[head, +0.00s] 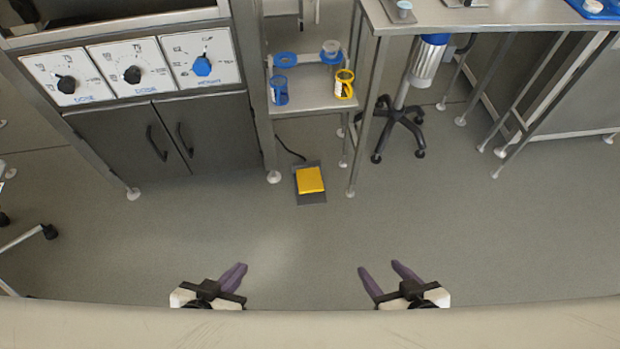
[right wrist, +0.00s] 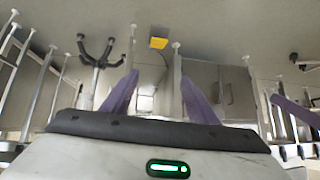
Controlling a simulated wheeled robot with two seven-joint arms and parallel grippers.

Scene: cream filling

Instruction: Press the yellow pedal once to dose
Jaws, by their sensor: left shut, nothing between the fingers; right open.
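The yellow pedal (head: 310,180) lies on a dark base plate (head: 312,198) on the floor, below the small steel shelf stand. A black cable runs from its back. It also shows in the right wrist view (right wrist: 159,43), upside down and at a distance. My left gripper (head: 235,275) is shut and empty at the bottom of the head view. My right gripper (head: 383,272) is open and empty, to the right of the left one. Both are well apart from the pedal.
A machine with three dials (head: 133,74) and dark cabinet doors (head: 160,145) stands at the left. The shelf (head: 310,100) holds blue and yellow items. A wheeled stand base (head: 400,125) is right of the pedal. The floor (head: 310,235) before the pedal is clear.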

